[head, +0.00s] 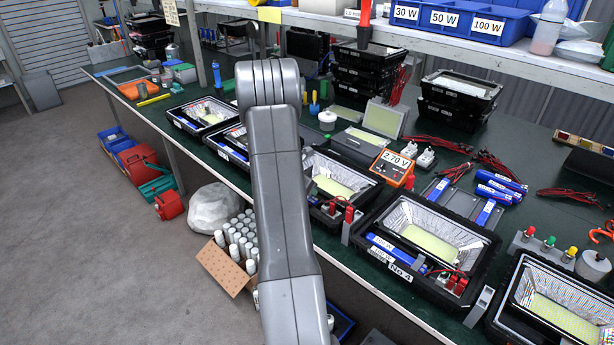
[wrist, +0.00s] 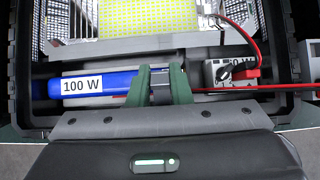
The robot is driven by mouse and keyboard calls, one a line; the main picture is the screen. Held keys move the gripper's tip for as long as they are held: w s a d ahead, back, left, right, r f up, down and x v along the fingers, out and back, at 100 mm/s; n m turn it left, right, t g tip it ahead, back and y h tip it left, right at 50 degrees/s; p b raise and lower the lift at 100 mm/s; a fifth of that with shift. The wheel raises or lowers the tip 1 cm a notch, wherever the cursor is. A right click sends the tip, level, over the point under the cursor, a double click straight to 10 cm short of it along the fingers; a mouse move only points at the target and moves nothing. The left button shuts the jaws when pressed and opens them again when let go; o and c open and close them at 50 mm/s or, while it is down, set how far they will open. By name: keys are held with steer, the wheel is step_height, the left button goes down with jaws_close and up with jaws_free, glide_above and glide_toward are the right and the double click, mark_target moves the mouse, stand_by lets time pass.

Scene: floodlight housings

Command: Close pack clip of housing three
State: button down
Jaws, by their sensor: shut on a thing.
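In the wrist view, my gripper (wrist: 161,86) has its two green fingers shut on a dark grey pack clip (wrist: 160,95) at the front of a black housing (wrist: 22,75). A blue battery pack (wrist: 95,85) labelled 100 W lies along the housing's front, its right end hidden at the fingers and clip. Whether the clip is latched cannot be told. In the head view my arm hides the gripper. A housing (head: 372,192) with a reflector and yellow LED panel sits just right of my arm; its number is not readable. The housing marked NO 4 (head: 487,245) is right of that.
In the wrist view, a grey connector block (wrist: 222,78) with a dark knob and red cables sits right of the fingers. In the head view, open housings line the green bench (head: 455,150). An orange meter (head: 392,168) reads 2.70 V. Blue packs (head: 500,182) lie behind.

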steer(key=shift+w+d+g+y+p, duration=0.2)
steer(key=shift+g+y+p, duration=0.25)
steer(key=shift+p, duration=0.85)
steer(key=shift+w+d+g+y+p, duration=0.15)
steer(key=shift+g+y+p, duration=0.3)
steer(key=shift+p, duration=0.85)
steer(key=shift+w+d+f+g+y+p, duration=0.1)
steer(key=shift+f+g+y+p, duration=0.3)
steer(key=shift+p, duration=0.4)
steer(key=shift+f, duration=0.2)
steer(key=c, duration=1.3)
jaws_free()
steer(key=shift+w+d, duration=0.1)
steer(key=b+v, duration=0.1)
steer(key=v, duration=0.6)
steer(key=b+v, duration=0.1)
steer(key=v, duration=0.5)
steer(key=shift+w+d+r, duration=0.1)
steer(key=shift+r, duration=0.4)
